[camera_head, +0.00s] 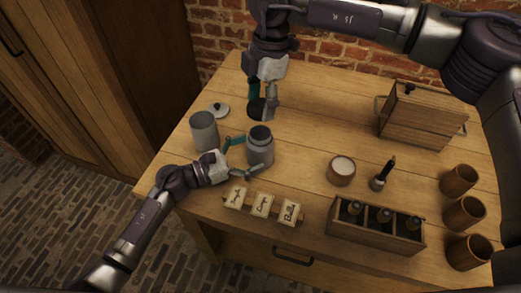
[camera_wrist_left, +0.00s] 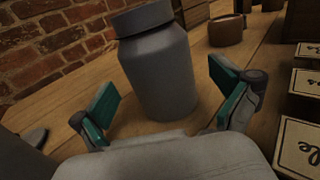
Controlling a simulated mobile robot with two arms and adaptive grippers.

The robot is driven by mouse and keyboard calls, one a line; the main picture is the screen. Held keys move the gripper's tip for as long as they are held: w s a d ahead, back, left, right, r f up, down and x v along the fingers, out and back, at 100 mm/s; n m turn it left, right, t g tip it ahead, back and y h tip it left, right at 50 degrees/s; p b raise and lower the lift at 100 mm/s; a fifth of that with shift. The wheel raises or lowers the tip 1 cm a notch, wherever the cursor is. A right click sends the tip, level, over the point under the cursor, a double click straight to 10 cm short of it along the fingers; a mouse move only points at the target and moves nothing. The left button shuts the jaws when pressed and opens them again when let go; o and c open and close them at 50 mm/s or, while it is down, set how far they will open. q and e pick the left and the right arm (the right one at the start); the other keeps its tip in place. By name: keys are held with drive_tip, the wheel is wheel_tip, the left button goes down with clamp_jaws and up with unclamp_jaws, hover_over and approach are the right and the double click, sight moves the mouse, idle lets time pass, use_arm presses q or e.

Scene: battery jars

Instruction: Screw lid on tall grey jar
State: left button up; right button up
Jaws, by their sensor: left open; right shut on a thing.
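The tall grey jar (camera_head: 260,150) stands upright on the table, its dark mouth uncovered in the head view. It fills the middle of the left wrist view (camera_wrist_left: 160,75). My left gripper (camera_head: 245,158) is open, with its teal fingers on either side of the jar; in the left wrist view gaps show between fingers and jar. My right gripper (camera_head: 262,98) is shut on a dark round lid (camera_head: 256,108), held behind and above the jar, apart from it. The lid is partly hidden by the fingers.
A second grey jar (camera_head: 204,131) stands left, with a knobbed grey lid (camera_head: 218,110) behind it. A bottle crate (camera_head: 375,228), a cup (camera_head: 341,171), wooden cups (camera_head: 464,213) and a wooden box (camera_head: 420,115) stand right.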

use_arm(q)
drive_tip(key=shift+x, duration=1.4)
drive_tip(key=c, duration=1.8)
drive_tip(key=shift+o, duration=0.2)
use_arm(e)
hover_over(261, 127)
drive_tip(key=s, duration=0.2)
drive_tip(key=shift+s+f, duration=0.15)
drive_tip(key=shift+f, duration=2.35)
drive_tip(key=shift+f, duration=0.9)
drive_tip(key=shift+f, duration=0.5)
use_arm(q)
clamp_jaws()
use_arm(e)
drive_tip(key=m, duration=0.6)
drive_tip(key=shift+t, duration=0.4)
